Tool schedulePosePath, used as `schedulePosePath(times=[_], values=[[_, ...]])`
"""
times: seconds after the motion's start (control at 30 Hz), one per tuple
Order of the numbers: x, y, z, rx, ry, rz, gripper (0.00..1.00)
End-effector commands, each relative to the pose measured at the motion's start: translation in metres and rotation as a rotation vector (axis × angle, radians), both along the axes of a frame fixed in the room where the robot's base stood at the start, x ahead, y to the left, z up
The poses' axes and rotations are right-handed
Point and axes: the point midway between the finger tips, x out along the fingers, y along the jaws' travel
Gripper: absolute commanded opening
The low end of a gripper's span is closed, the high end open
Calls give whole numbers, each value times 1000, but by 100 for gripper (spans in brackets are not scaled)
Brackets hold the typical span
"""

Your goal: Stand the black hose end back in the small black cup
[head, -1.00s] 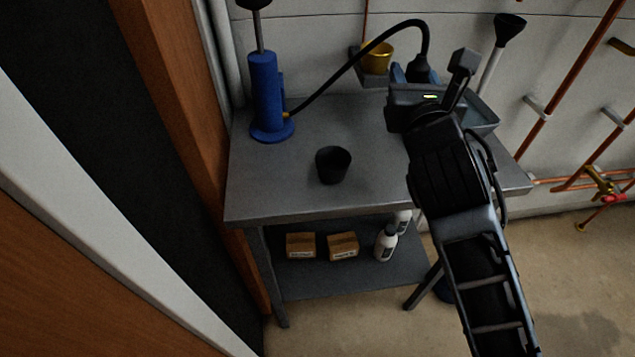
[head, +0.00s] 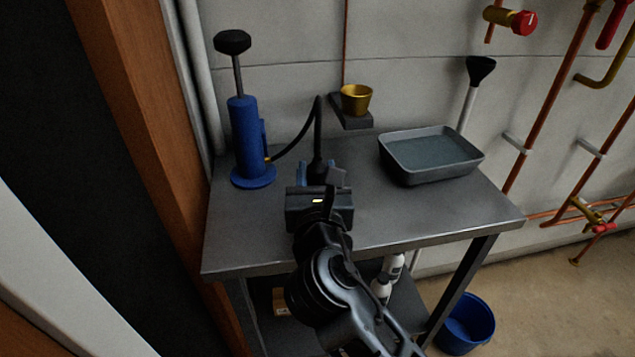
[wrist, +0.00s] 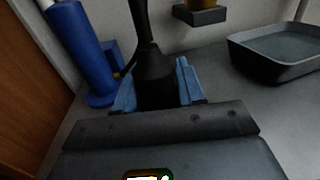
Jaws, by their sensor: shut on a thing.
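The black hose end (wrist: 155,75) is held upright between the blue fingertips of my gripper (wrist: 157,90). Its hose loops up and over to the blue hand pump. In the head view my gripper (head: 318,174) is over the bench, just right of the pump, and shut on the hose end. The small black cup does not show in either current view; my gripper and arm cover the part of the bench where it stood. Whether the hose end is over, in or beside the cup cannot be seen.
The blue pump (head: 246,140) stands at the back left of the grey bench (head: 420,220). A grey tray (head: 430,160) lies at the back right. A brass cup (head: 356,98) sits on a small wall ledge. A blue bucket (head: 467,325) is on the floor.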

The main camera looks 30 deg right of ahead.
Motion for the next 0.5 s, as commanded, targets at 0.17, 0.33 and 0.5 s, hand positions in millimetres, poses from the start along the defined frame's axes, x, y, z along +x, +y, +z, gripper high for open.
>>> schedulePosePath(times=[0.17, 0.33, 0.5], values=[[0, -1, -10, 1, 0, -1, 0], [0, -1, -9, 1, 0, -1, 0], [0, -1, -13, -1, 0, -1, 0]])
